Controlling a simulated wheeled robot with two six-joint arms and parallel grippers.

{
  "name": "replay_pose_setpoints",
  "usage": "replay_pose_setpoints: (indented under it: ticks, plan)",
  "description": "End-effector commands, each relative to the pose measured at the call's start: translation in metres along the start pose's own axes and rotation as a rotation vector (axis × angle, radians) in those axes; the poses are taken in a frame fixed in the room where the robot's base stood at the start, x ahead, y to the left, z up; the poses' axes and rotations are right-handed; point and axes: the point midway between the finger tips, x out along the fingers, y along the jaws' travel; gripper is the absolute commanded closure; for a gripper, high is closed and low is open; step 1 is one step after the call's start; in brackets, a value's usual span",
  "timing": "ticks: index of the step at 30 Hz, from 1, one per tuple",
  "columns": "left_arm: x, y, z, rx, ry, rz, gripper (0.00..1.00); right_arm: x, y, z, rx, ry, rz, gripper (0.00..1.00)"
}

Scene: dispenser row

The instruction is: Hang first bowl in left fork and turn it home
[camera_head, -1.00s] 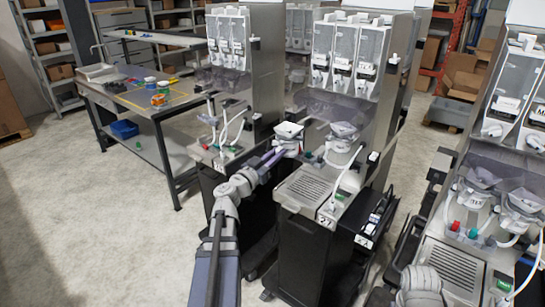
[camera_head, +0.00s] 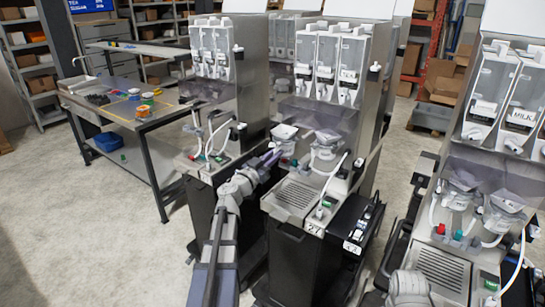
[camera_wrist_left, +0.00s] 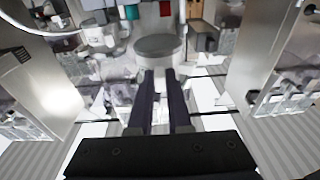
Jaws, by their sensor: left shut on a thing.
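My left gripper (camera_head: 275,156) reaches in from the left to the front of the middle dispenser (camera_head: 315,110). It is shut on the first bowl (camera_head: 285,132), a light bowl with a grey lower part, at the left side of the bay. The left fork is hidden behind the bowl and gripper, so I cannot tell whether the bowl sits in it. A second, similar bowl (camera_head: 326,146) hangs just to the right. In the left wrist view my fingers (camera_wrist_left: 160,85) point at a grey round part (camera_wrist_left: 158,45), partly blurred.
A drip tray (camera_head: 293,196) lies below the bowls, with a white hose (camera_head: 335,180) beside it. Another dispenser (camera_head: 208,100) stands to the left and one more (camera_head: 490,150) at the right. A workbench (camera_head: 120,108) stands back left; the floor in front is clear.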

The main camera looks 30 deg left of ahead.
Motion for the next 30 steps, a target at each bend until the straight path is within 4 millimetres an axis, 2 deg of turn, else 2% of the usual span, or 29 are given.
replay_pose_setpoints:
  ticks: [17,30]
  plan:
    - [0.0,0.0,0.001,0.0,0.0,0.0,1.0,0.001,0.0,0.0,0.0,0.0,0.0,0.5]
    - [0.014,0.0,0.003,-0.001,0.0,0.0,1.0,0.001,0.0,0.0,0.0,0.0,0.0,0.5]
